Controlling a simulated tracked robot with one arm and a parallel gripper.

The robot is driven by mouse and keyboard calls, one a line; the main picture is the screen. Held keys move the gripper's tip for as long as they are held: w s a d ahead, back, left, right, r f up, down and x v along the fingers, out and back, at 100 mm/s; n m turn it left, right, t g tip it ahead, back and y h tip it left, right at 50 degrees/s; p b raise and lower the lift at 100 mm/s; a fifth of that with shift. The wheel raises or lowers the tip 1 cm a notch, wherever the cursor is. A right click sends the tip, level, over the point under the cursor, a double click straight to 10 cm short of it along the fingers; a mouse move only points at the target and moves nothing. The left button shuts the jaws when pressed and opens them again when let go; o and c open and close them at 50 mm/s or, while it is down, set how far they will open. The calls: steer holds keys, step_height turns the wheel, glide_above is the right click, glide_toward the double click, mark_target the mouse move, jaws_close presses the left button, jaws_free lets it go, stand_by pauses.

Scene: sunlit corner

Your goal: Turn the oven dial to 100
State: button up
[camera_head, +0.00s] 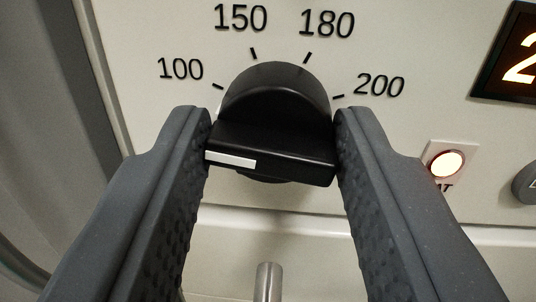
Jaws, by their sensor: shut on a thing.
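The black oven dial (275,102) is on the cream panel, with a raised grip bar across its front. A white pointer mark on the bar's left half points left and slightly down, below the 100 tick. The printed 100 (181,69) is up and left of the dial. My gripper (272,141) is shut on the dial, with one grey finger against each end of the bar.
The labels 150, 180 and 200 arc over the dial to the right of 100. A lit indicator lamp (446,164), a dark display (515,60) with an orange digit and a partly cut-off grey button (527,184) are at right. A metal post (267,283) shows below.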

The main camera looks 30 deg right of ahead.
steer(key=shift+m, duration=1.3)
steer(key=shift+d, duration=0.1)
steer(key=o, duration=0.9)
steer(key=shift+w+f, duration=0.1)
steer(key=shift+o, duration=0.2)
steer(key=p+v, duration=0.2)
steer(key=v, duration=1.2)
steer(key=shift+p, duration=0.4)
steer(key=shift+w+f, duration=0.1)
steer(key=shift+w, duration=0.05)
